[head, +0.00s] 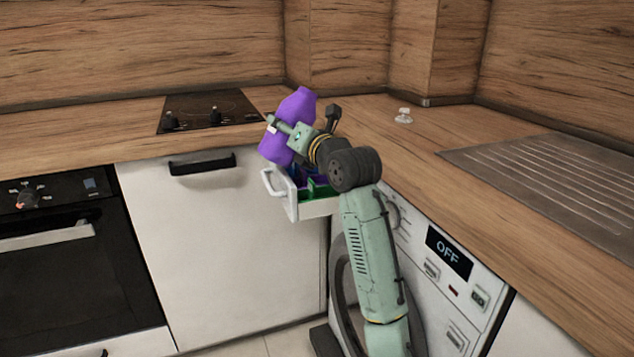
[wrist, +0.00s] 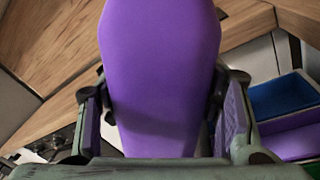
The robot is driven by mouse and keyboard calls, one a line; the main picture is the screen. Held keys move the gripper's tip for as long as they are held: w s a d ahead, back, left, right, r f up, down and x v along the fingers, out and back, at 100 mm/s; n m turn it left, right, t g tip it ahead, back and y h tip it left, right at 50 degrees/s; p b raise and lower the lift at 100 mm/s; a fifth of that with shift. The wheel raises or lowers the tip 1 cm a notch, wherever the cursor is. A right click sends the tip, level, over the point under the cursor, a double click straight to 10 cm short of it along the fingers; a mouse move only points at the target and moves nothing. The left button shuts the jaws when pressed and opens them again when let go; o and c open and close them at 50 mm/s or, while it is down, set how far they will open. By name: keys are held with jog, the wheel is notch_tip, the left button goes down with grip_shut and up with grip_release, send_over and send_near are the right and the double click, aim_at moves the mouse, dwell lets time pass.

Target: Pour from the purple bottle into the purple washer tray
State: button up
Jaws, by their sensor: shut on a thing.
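The purple bottle (head: 291,107) is held in my gripper (head: 283,130), a little tilted with its narrower end up, above the opened washer drawer. In the wrist view the bottle (wrist: 158,75) fills the middle, between the two fingers of my gripper (wrist: 163,115). The washer drawer (head: 318,208) is pulled out and has coloured compartments. In the wrist view the purple tray (wrist: 292,143) shows at the right, with a blue tray (wrist: 284,97) beyond it and a green one (wrist: 312,168) nearer. In the head view my gripper and the bottle partly hide the drawer.
The washing machine (head: 456,290) has a display reading OFF. A hob (head: 208,108) is on the counter behind left, and an oven (head: 75,265) stands at the left. A small clear object (head: 404,116) and a ridged drainboard (head: 550,180) are on the right counter.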

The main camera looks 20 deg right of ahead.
jog(key=n+b, duration=0.3)
jog(key=shift+s+a+f, duration=0.15)
jog(key=shift+a, duration=0.25)
jog(key=n+b, duration=0.2)
jog(key=n, duration=0.1)
jog(key=shift+a+n, duration=0.2)
jog(key=shift+n, duration=0.1)
